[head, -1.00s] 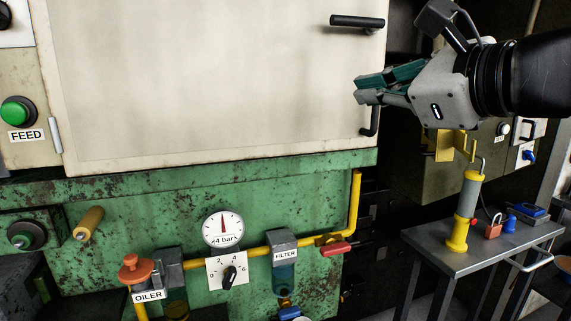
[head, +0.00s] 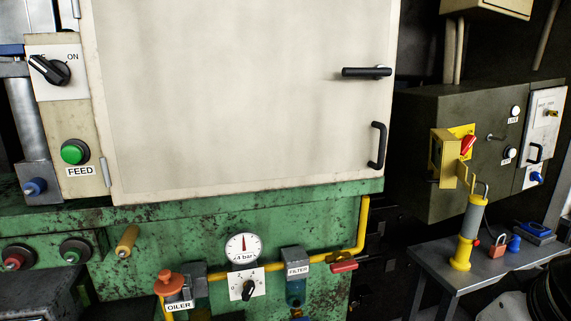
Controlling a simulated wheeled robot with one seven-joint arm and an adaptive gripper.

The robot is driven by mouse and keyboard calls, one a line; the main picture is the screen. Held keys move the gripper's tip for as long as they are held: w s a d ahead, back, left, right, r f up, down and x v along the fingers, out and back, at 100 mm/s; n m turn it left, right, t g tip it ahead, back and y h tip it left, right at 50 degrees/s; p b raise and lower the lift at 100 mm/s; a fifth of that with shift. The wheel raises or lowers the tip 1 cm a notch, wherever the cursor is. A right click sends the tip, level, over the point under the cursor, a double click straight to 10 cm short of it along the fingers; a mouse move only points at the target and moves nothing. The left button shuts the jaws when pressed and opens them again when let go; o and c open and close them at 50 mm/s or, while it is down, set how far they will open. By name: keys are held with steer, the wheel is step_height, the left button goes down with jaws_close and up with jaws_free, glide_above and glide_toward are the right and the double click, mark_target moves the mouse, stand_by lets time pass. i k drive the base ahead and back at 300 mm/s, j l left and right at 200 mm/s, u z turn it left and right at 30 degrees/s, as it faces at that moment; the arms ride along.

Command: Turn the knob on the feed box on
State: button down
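The feed box (head: 77,186) is a narrow cream panel at the left, with a FEED label under a green button (head: 75,152). Its black knob (head: 50,71) sits on a white plate (head: 66,93) above the button. The knob's bar slants, its white-marked end toward the upper left. ON is printed at the plate's upper right; the label at the upper left is mostly hidden behind the knob. My gripper is out of the picture; only a dark part of my arm shows at the lower right corner.
A large cream door (head: 235,100) with black handles stands right of the feed box. Below are a pressure gauge (head: 243,248), a yellow pipe (head: 365,220) and an oiler (head: 170,283). A grey table (head: 465,268) with a padlock stands at the right.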

mark_target(56, 73)
steer(key=k+j+u, duration=0.1)
steer(key=j+u, duration=0.2)
steer(key=j, duration=0.6)
steer(key=j+u, duration=0.3)
steer(key=j, duration=0.6)
